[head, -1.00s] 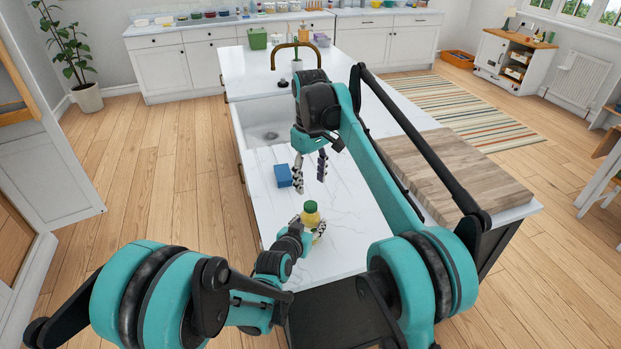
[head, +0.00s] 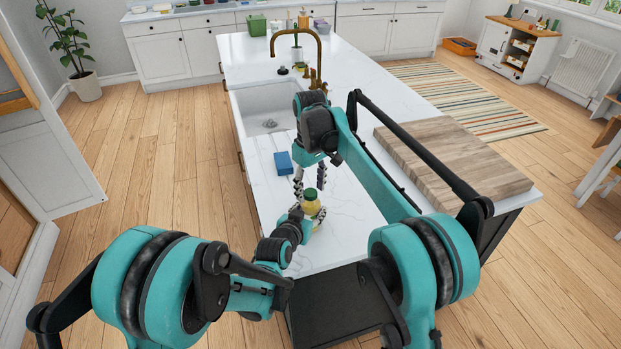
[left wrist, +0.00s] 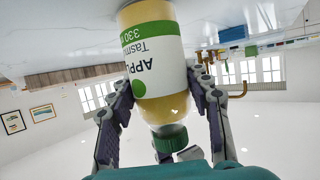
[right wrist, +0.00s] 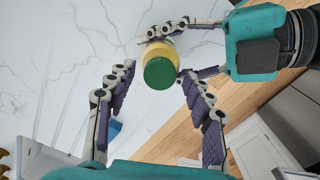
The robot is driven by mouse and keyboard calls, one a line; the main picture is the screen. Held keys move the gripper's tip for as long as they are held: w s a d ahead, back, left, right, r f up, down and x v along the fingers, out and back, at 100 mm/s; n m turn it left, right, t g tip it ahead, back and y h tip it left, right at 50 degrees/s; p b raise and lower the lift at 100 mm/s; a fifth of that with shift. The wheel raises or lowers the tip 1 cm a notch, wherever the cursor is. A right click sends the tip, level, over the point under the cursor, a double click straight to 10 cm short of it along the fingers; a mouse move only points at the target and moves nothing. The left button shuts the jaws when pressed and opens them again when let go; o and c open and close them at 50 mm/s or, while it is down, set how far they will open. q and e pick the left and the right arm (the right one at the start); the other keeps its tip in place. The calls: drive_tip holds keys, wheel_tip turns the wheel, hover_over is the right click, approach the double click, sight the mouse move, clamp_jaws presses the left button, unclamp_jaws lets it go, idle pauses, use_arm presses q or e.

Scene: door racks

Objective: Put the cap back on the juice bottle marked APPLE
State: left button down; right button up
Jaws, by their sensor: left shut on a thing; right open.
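The juice bottle (head: 311,209) stands upright on the white counter with yellow contents. Its label (left wrist: 153,62) reads APPLE in the left wrist view. The green cap (head: 310,193) sits over the bottle's mouth and also shows from above in the right wrist view (right wrist: 160,73); I cannot tell whether it is fully seated. My left gripper (left wrist: 160,92) is shut on the bottle's body, a finger on each side. My right gripper (right wrist: 158,70) is open and empty, pointing down above the bottle, its fingertips apart on either side of the cap.
A blue sponge-like block (head: 283,162) lies on the counter behind the bottle. The sink (head: 266,112) with a brass faucet (head: 297,47) is farther back. A wooden board (head: 455,160) lies to the right. Counter around the bottle is clear.

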drive_tip(key=shift+f, duration=0.2)
clamp_jaws()
drive_tip(key=shift+o, duration=0.5)
unclamp_jaws()
wheel_tip(320, 180, up, 12)
idle(0.3)
